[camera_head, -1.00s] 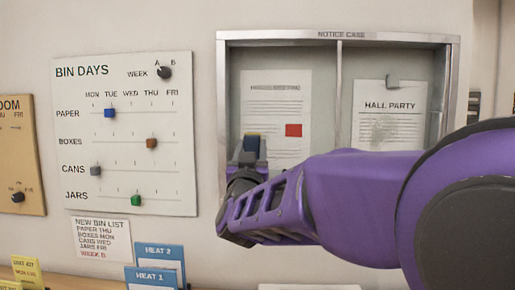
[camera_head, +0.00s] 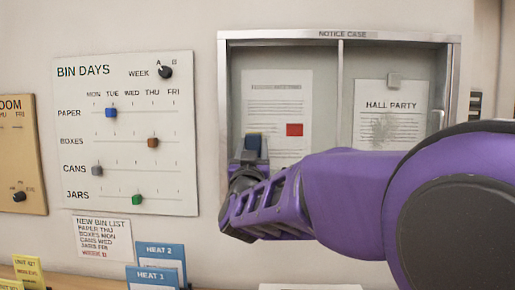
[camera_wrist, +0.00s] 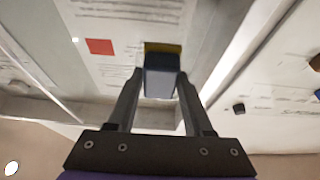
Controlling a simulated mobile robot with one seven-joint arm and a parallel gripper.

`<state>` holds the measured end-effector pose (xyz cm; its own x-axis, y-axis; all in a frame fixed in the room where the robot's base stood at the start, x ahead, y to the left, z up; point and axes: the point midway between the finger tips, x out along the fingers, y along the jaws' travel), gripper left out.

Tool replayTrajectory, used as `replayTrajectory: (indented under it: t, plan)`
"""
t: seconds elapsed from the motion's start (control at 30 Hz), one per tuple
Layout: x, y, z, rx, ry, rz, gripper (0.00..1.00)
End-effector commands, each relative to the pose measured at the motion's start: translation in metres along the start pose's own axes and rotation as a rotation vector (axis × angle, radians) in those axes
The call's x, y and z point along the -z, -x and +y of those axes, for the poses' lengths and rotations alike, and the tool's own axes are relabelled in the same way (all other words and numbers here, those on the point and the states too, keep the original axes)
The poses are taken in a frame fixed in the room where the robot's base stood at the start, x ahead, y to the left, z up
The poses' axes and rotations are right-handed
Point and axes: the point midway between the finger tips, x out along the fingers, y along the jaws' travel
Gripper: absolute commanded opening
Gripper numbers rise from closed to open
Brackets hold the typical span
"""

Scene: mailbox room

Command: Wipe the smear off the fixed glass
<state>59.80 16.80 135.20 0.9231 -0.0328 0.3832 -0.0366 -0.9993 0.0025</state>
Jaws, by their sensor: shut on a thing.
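My gripper (camera_head: 247,165) is shut on a blue sponge-like block (camera_head: 254,144) with a yellow face. In the wrist view the block (camera_wrist: 160,82) sits between both fingers, its yellow face (camera_wrist: 163,48) turned away from me. It is in front of the lower left part of the notice case (camera_head: 223,110), near the left frame; I cannot tell whether it touches the glass. A grey smear (camera_head: 382,129) shows over the HALL PARTY notice (camera_head: 405,106) in the right half, apart from the block. My arm covers the case's lower right.
A metal divider (camera_head: 340,95) splits the case. A grey square piece (camera_head: 394,80) is at the top of the HALL PARTY notice. A notice with a red square (camera_head: 294,130) is in the left half. The BIN DAYS board (camera_head: 75,130) hangs left; blue HEAT cards (camera_head: 158,278) stand below.

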Motion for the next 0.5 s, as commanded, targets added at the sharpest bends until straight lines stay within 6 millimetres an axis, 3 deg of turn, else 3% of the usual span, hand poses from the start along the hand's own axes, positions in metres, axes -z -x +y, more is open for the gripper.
replayTrajectory:
  t: [0.5]
  plan:
    - [-0.0029, -0.0065, 0.0021, -0.001, 0.000, 0.001, 0.07]
